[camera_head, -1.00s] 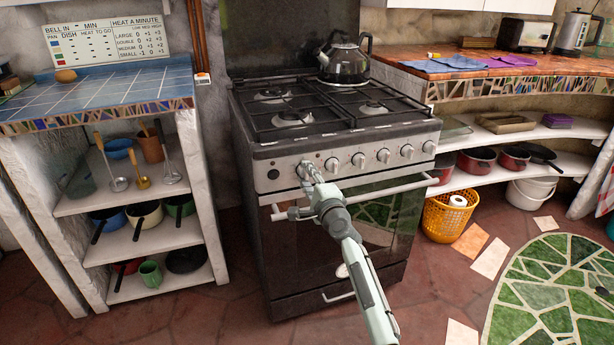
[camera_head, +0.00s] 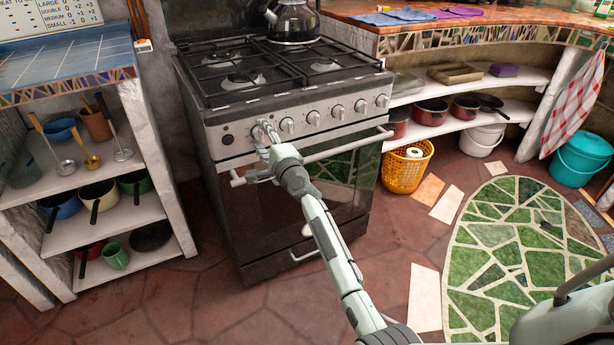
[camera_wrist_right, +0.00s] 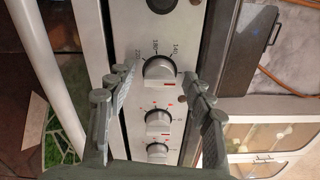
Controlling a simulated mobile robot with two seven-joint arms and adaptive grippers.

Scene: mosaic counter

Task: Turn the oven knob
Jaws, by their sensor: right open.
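The oven (camera_head: 275,190) has a silver control panel with a row of knobs along its front. The leftmost oven knob (camera_head: 259,133) is partly hidden by my right gripper (camera_head: 264,137). In the right wrist view, a numbered knob (camera_wrist_right: 160,71) lies between the two open fingertips of the right gripper (camera_wrist_right: 156,86), with a gap visible on each side. I cannot tell whether a finger touches it. Two smaller knobs (camera_wrist_right: 158,121) and (camera_wrist_right: 157,150) line up below it there. My left gripper is not in view.
The oven door handle (camera_head: 335,150) runs just below the knobs, close to my right gripper. A kettle (camera_head: 293,22) stands on the hob. Open shelves (camera_head: 105,220) with pots are at left. A yellow basket (camera_head: 405,172) stands right of the oven.

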